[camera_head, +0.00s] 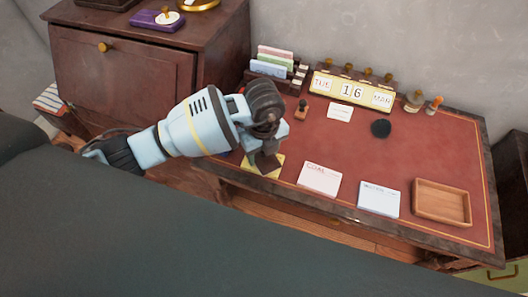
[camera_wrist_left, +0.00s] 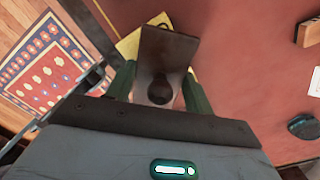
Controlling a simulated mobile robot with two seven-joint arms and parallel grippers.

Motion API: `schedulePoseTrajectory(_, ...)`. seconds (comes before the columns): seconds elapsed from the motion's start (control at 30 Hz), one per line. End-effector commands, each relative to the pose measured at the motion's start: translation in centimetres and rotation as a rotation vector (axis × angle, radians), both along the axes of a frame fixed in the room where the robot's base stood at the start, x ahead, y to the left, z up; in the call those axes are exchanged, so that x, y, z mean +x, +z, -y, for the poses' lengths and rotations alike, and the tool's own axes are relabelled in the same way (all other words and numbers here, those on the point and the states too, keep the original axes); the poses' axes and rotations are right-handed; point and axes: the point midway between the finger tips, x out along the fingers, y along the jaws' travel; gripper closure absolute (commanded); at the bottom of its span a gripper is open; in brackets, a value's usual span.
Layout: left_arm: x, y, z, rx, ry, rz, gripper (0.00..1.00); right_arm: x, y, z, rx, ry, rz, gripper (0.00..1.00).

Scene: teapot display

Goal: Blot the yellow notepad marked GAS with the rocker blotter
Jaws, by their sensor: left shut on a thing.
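The yellow notepad (camera_head: 273,172) lies on the desk's red top near its front left edge. In the left wrist view the notepad (camera_wrist_left: 130,45) is mostly covered by the rocker blotter, and I cannot read its word. The rocker blotter (camera_head: 266,160) is dark brown; in the left wrist view its flat body (camera_wrist_left: 168,50) and round knob are plain. My left gripper (camera_head: 266,143) is shut on the blotter's knob, with a finger on each side (camera_wrist_left: 160,92). The blotter is over the notepad; I cannot tell whether they touch. My right gripper is not in view.
Pink (camera_head: 319,178) and blue (camera_head: 378,198) notepads and a wooden tray (camera_head: 442,202) line the front of the desk (camera_head: 345,150). A stamp (camera_head: 301,111), white card (camera_head: 340,112), dark round pad (camera_head: 381,128) and calendar (camera_head: 352,91) stand behind. A cabinet (camera_head: 140,60) is at left.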

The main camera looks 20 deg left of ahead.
Motion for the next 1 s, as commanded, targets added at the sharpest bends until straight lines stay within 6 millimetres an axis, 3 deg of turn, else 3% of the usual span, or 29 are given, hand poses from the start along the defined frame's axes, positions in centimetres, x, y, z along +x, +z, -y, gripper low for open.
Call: schedulePoseTrajectory(1.0,0.76,0.04,-0.76,-0.174,0.0,-0.158,0.68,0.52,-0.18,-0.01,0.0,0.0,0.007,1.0)
